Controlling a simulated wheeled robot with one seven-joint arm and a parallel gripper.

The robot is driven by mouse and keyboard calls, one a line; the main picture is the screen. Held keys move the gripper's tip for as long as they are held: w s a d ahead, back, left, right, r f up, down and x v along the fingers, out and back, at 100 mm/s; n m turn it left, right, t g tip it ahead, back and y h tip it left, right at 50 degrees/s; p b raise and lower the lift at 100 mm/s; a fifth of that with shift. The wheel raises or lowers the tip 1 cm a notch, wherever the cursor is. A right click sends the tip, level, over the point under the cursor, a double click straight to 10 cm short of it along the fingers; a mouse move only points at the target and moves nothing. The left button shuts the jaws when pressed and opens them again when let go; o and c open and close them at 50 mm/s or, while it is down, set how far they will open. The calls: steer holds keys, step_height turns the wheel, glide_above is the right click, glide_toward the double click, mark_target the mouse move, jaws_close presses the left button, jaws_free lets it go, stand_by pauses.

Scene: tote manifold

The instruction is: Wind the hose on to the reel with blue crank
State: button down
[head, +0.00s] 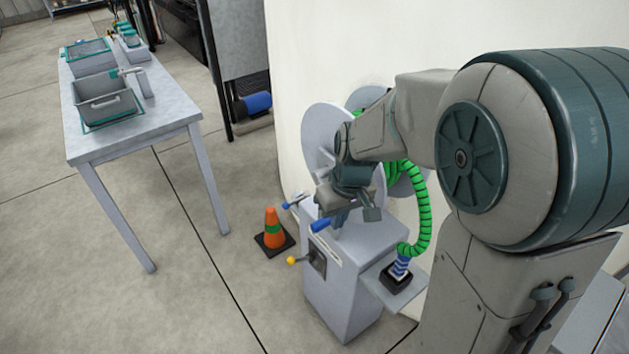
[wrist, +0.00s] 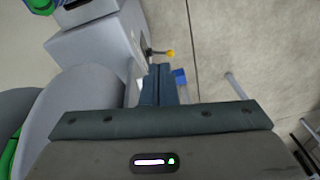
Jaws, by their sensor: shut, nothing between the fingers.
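The reel has large grey discs (head: 318,130) and stands on a grey cabinet (head: 345,285); a disc also fills the left of the wrist view (wrist: 75,105). A green ribbed hose (head: 423,215) hangs in a loop at the reel's right, its blue-and-white end over a small black base on a side shelf. A blue crank handle (head: 321,225) is just left of my gripper (head: 338,226). Blue also shows beside my fingertips in the wrist view (wrist: 180,76). My gripper (wrist: 160,72) is shut and empty; contact with the handle cannot be told.
A yellow-knobbed lever (head: 292,260) is on the cabinet front. An orange cone (head: 271,228) stands left of it. A table (head: 165,110) with grey bins is further left; floor between is clear.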

steer(key=w+a+r+n+p, duration=0.2)
steer(key=w+a+r+p, duration=0.25)
steer(key=p, duration=0.25)
step_height(320, 180, down, 9)
steer(key=w+b, duration=0.1)
steer(key=shift+w+h, duration=0.2)
steer(key=shift+h, duration=0.1)
